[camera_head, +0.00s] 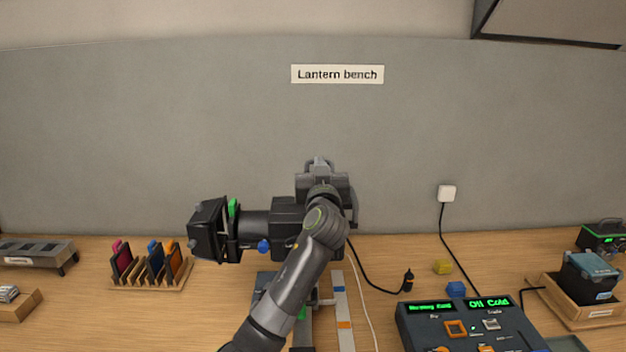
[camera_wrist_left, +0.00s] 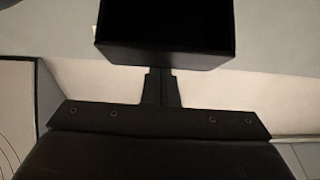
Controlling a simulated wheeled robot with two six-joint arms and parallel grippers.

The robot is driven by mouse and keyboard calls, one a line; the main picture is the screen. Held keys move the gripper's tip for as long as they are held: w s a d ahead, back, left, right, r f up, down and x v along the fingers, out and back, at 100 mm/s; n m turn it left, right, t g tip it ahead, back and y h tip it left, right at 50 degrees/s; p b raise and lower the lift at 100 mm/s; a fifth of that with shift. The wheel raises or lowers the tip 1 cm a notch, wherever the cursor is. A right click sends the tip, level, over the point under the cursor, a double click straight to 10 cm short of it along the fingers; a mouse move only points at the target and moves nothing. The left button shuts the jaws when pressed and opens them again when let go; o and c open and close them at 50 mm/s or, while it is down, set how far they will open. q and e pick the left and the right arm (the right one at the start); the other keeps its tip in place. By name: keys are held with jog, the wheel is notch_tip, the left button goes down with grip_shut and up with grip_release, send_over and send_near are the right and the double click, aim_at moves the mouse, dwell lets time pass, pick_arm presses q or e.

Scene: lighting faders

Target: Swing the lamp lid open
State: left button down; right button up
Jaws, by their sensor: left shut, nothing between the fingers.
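The black stage lamp (camera_head: 256,223) lies across the bench in the head view, its square front with flaps at the left end. A green tab and a blue knob show on it. My left arm crosses in front of the lamp's right end and hides much of it, so the lid cannot be made out. My left gripper (camera_head: 319,166) is above that right end. In the left wrist view its narrow fingers (camera_wrist_left: 160,88) are together and empty, just below a dark box-shaped part (camera_wrist_left: 165,50). I cannot tell whether they touch it. My right gripper is out of view.
A rack of coloured filter frames (camera_head: 150,268) stands left of the lamp. A control console (camera_head: 465,325) stands at the front right, with blue (camera_head: 456,289) and yellow (camera_head: 442,267) blocks behind it. A black cable with a plug (camera_head: 407,281) lies between. A wooden tray (camera_head: 585,310) is at far right.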

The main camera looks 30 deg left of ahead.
pick_arm(q)
jog(key=x, duration=0.6)
jog(key=shift+w+b, duration=0.25)
jog(key=shift+b, duration=0.1)
jog(key=shift+w+a+r+g+h, duration=0.15)
jog(key=shift+w+r+g+h, duration=0.1)
jog(key=shift+g+h, duration=0.2)
jog(key=shift+w+a+f+g+h+p, duration=0.1)
jog(key=shift+w+a+g+h+p, duration=0.2)
jog(key=shift+w+g+p, duration=0.4)
jog(key=shift+w+a+f+g+h+p, duration=0.25)
jog(key=shift+w+a+f+g+p, duration=0.1)
jog(key=shift+p, duration=0.4)
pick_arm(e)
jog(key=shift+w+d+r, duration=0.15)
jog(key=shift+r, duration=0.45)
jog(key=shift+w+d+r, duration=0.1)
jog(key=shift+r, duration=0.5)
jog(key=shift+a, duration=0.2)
